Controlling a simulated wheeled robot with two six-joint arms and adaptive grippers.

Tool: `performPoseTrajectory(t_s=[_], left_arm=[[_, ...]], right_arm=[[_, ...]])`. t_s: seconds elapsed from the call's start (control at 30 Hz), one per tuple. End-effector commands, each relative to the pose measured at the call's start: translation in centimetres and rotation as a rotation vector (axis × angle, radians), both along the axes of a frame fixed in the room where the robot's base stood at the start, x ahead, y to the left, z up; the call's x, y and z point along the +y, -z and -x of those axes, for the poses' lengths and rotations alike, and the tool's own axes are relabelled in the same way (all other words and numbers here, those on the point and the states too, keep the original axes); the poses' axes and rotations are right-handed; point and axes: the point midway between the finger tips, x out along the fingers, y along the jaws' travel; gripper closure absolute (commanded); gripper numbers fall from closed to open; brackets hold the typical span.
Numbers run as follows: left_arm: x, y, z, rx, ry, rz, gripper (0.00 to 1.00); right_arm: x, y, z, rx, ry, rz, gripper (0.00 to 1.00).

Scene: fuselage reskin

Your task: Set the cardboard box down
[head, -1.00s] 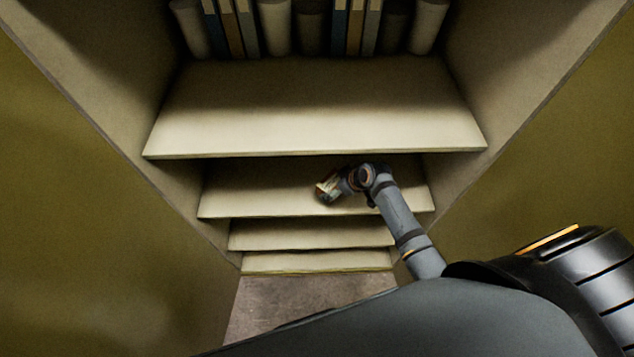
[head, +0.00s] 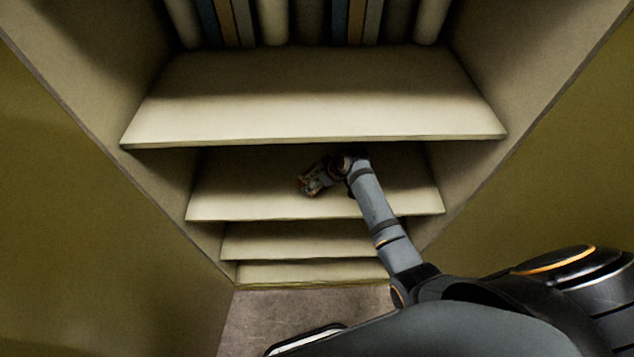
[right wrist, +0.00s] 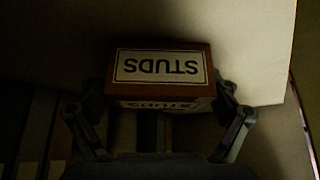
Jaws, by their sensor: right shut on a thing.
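The cardboard box (right wrist: 160,70) is small and brown with a white label reading "STUDS", upside down in the right wrist view. My right gripper (right wrist: 160,112) is shut on it, one finger on each side. In the head view the right gripper (head: 312,184) is over the second shelf (head: 235,195), inside the unit and below the top shelf board. The box is small and dark there, and I cannot tell whether it touches the shelf. My left gripper is not in view.
The wide upper shelf (head: 310,95) is bare in front and overhangs the arm. Several upright books and rolls (head: 273,20) stand at its back. Lower shelves (head: 300,240) look empty. Side walls (head: 80,85) close in on both sides.

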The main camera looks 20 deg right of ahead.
Motion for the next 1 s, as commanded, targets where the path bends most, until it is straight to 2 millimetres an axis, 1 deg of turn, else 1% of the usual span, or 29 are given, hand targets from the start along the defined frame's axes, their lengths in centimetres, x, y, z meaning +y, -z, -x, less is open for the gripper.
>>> performPoseTrajectory(t_s=[0.07, 0.17, 0.2, 0.23, 0.27, 0.57, 0.67, 0.73, 0.87, 0.9, 1.0], left_arm=[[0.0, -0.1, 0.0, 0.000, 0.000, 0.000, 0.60], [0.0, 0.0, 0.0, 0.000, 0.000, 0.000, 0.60], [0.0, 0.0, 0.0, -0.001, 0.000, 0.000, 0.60], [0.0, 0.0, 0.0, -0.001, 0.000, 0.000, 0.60], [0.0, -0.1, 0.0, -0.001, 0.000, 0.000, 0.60], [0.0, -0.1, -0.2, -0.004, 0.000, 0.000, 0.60], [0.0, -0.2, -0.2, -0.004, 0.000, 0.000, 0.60], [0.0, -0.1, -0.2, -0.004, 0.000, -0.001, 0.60], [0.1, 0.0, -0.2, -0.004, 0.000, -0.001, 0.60], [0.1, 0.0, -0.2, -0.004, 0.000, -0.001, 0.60], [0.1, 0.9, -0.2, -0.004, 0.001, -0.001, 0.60]], right_arm=[[0.0, -0.2, -0.1, -0.002, 0.000, 0.000, 0.63], [0.0, 0.1, -0.1, -0.002, 0.001, 0.000, 0.63], [0.0, 0.1, 0.0, 0.000, 0.000, 0.000, 0.06], [0.0, 0.1, 0.0, 0.000, 0.000, 0.000, 0.02], [0.0, 0.1, 0.0, 0.000, 0.000, 0.000, 0.00], [0.0, 0.1, 0.0, -0.001, 0.000, -0.001, 0.00], [-0.1, -0.3, 0.1, -0.002, 0.000, 0.001, 0.00], [-0.4, -1.0, 0.4, -0.004, 0.000, 0.000, 0.00], [-1.3, -3.5, 1.8, -0.005, -0.001, 0.004, 0.00], [-1.5, -4.5, 2.4, -0.006, -0.002, 0.004, 0.00], [-3.2, -3.8, 5.2, 0.002, -0.002, 0.008, 0.00]])
